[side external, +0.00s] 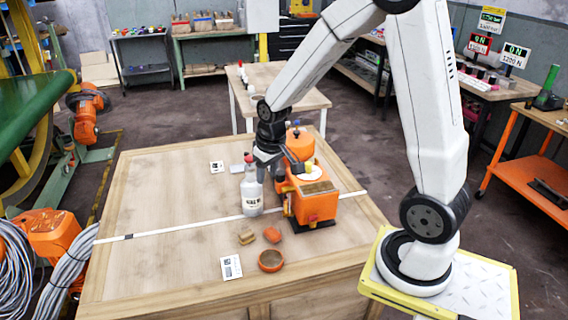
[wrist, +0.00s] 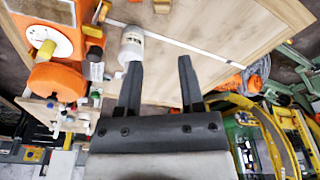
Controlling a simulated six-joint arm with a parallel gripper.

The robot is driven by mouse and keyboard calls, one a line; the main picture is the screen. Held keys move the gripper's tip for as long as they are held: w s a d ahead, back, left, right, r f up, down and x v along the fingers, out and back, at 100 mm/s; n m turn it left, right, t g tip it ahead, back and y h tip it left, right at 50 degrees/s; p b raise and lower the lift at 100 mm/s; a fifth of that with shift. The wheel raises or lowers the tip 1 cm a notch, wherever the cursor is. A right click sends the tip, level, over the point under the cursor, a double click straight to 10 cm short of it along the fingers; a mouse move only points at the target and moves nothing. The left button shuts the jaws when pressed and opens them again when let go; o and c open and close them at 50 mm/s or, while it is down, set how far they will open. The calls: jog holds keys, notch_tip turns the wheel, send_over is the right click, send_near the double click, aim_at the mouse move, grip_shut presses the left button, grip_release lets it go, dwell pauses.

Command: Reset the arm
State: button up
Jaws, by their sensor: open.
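My gripper (side external: 264,160) hangs above the worktable, beside the upper part of a white bottle with a red cap (side external: 251,192). In the wrist view my gripper (wrist: 159,66) has its two dark fingers spread apart, with nothing between them. The bottle (wrist: 131,44) shows just beyond the left finger there. An orange machine (side external: 316,205) with a pale round top piece stands right of the bottle. It also shows at the upper left of the wrist view (wrist: 50,12). Whether the gripper touches the bottle is unclear.
An orange ring-like dish (side external: 270,261), small brown blocks (side external: 246,236) and an orange piece (side external: 272,234) lie on the worktable (side external: 150,260) near the front. A white strip crosses the table. Printed cards (side external: 231,267) lie on it. The table's left side is largely clear.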

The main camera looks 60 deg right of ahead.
jog(key=s+a+n, duration=0.2)
jog(key=s+a, duration=0.6)
jog(key=a, duration=0.1)
jog(key=shift+s+a+f+n+t, duration=0.15)
jog(key=shift+s+a+n+t, duration=0.1)
jog(key=shift+a+n+t, duration=0.15)
dwell(0.4)
